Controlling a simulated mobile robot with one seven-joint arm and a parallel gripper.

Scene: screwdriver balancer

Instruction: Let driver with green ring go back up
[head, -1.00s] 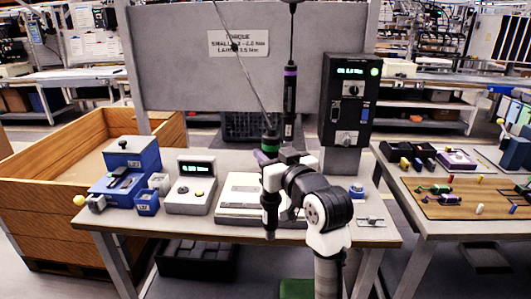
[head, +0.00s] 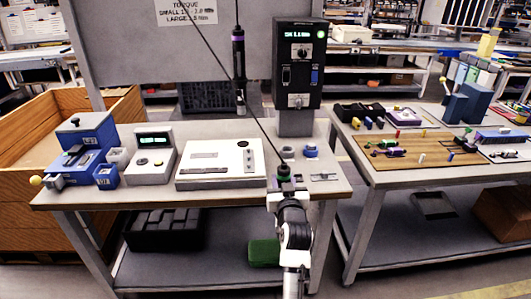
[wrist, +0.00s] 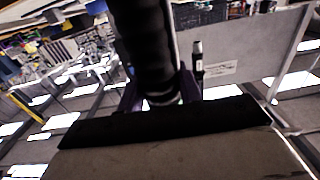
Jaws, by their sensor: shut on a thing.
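The driver with the green ring (head: 284,176) is at the front right edge of the workbench in the head view. Its cable runs taut and slanting up to the left, out of the picture. My gripper (head: 286,187) is shut on this driver. In the wrist view the driver's thick black body (wrist: 148,45) stands large in front of the camera; its green ring cannot be made out there. The driver with the purple ring (head: 238,58) hangs upright and free on its own cable, in front of the grey panel.
The workbench (head: 215,198) carries a white flat unit (head: 222,168), a display box (head: 152,155) and a blue fixture (head: 85,145). A black control box (head: 298,65) stands behind. A second table (head: 400,185) is on the right. A wooden crate (head: 100,230) is on the left.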

